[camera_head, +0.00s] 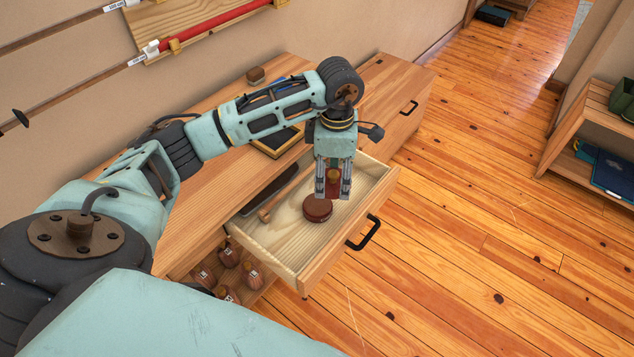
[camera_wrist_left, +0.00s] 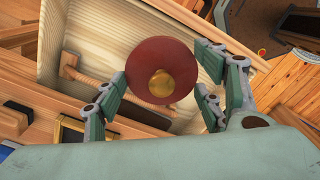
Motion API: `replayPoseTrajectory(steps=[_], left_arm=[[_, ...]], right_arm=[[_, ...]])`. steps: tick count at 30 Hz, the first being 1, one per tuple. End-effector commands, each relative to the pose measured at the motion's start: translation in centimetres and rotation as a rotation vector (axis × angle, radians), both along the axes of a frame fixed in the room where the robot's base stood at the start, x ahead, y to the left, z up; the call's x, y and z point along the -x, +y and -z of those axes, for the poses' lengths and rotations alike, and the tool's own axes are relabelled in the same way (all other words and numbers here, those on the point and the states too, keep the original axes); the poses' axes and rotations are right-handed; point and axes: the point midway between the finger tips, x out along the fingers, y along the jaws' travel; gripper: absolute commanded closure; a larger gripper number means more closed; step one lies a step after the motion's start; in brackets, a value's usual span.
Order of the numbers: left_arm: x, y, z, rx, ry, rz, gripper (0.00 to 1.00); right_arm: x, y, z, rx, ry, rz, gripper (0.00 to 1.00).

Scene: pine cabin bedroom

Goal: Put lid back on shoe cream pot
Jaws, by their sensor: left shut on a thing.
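My left gripper (camera_head: 334,193) is shut on a round red lid with a gold knob, and hangs over the open drawer (camera_head: 384,197). In the left wrist view the lid (camera_wrist_left: 160,52) sits between the fingers (camera_wrist_left: 160,95), its knob facing the camera. In the head view only a red and gold part of it (camera_head: 335,179) shows between the fingers. A low, round red-brown pot (camera_head: 318,209) stands on the drawer floor just below the fingertips. In the wrist view the lid hides it. My right gripper is not in view.
A wooden stick-like item (camera_head: 277,205) and a long dark item (camera_head: 267,192) lie left in the drawer. A black, gold-edged tray (camera_head: 277,142) and small brown block (camera_head: 256,75) are on the cabinet top. Reddish labelled items (camera_head: 228,252) stand below.

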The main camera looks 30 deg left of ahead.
Motion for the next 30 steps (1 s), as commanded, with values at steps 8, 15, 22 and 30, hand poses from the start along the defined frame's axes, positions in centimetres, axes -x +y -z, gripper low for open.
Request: replayPoseTrajectory(steps=[8, 15, 22, 30], left_arm=[[-1.1, 4.5, 5.5, -0.001, 0.001, -0.599, 0.55], [-1.2, 5.4, 6.6, 0.000, 0.000, -0.720, 0.55], [-1.2, 5.3, 7.9, 0.000, 0.000, -0.718, 0.55], [-1.2, 5.3, 10.6, 0.000, 0.000, -0.715, 0.55]], right_arm=[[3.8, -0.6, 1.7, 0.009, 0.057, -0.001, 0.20], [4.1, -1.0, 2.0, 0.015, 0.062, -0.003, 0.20], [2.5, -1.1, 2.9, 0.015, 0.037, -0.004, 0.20], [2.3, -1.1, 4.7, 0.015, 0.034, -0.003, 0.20]])
